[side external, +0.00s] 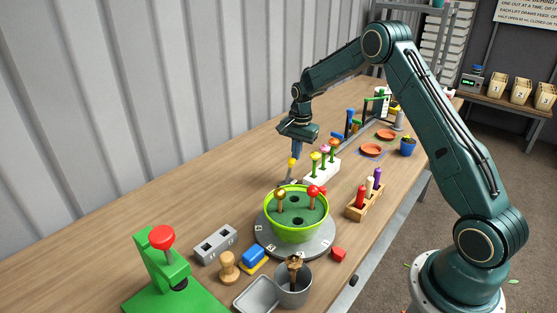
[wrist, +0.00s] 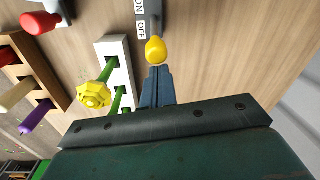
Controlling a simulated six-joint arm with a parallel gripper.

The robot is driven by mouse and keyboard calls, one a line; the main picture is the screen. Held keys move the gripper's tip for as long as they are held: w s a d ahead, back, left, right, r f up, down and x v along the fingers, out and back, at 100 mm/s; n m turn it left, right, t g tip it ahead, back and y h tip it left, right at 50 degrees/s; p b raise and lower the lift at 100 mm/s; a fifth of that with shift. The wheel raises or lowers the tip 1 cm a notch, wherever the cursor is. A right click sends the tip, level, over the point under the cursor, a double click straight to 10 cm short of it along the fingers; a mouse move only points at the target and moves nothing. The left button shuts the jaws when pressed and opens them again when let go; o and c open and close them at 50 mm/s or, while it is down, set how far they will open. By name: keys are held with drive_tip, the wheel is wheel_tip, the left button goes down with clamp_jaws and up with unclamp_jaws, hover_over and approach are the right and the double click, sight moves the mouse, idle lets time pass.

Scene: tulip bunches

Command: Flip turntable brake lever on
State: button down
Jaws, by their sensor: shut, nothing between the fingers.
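The brake lever's yellow knob (side external: 291,162) stands behind the turntable (side external: 264,239), on a thin stalk. In the wrist view the yellow knob (wrist: 155,50) is just beyond my fingertips, on the OFF side of a plate (wrist: 141,18) marked ON and OFF. My gripper (side external: 294,155) points down at the knob, its fingers shut and empty. In the wrist view my gripper (wrist: 157,70) has its tips at the knob's near edge; I cannot tell whether they touch. The turntable carries a green bowl (side external: 297,235) with a few stems standing in it.
A white block (side external: 322,172) with tulips stands close beside the lever. A wooden rack (side external: 365,203) of coloured pegs is to the right. A green stand with a red knob (side external: 161,237), a grey block (side external: 215,244) and a metal cup (side external: 293,284) are in front. Table left of the lever is clear.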

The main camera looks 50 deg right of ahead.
drive_tip(key=shift+a+r+h, duration=0.2)
drive_tip(key=shift+a+h, duration=0.3)
drive_tip(key=shift+a+r+h, duration=0.25)
drive_tip(key=shift+a+h, duration=0.45)
drive_tip(key=a+h, duration=0.2)
drive_tip(key=h, duration=0.1)
drive_tip(key=shift+a+r, duration=0.2)
drive_tip(key=shift+a, duration=0.2)
drive_tip(key=shift+a+f, duration=0.1)
drive_tip(key=shift+a, duration=1)
drive_tip(key=shift+a+f, duration=0.1)
drive_tip(key=shift+a, duration=0.1)
drive_tip(key=shift+d, duration=0.1)
approach(289, 160)
wheel_tip(289, 160, up, 2)
drive_tip(key=shift+w+a+r, duration=0.4)
drive_tip(key=shift+a+r, duration=0.1)
drive_tip(key=shift+a, duration=0.2)
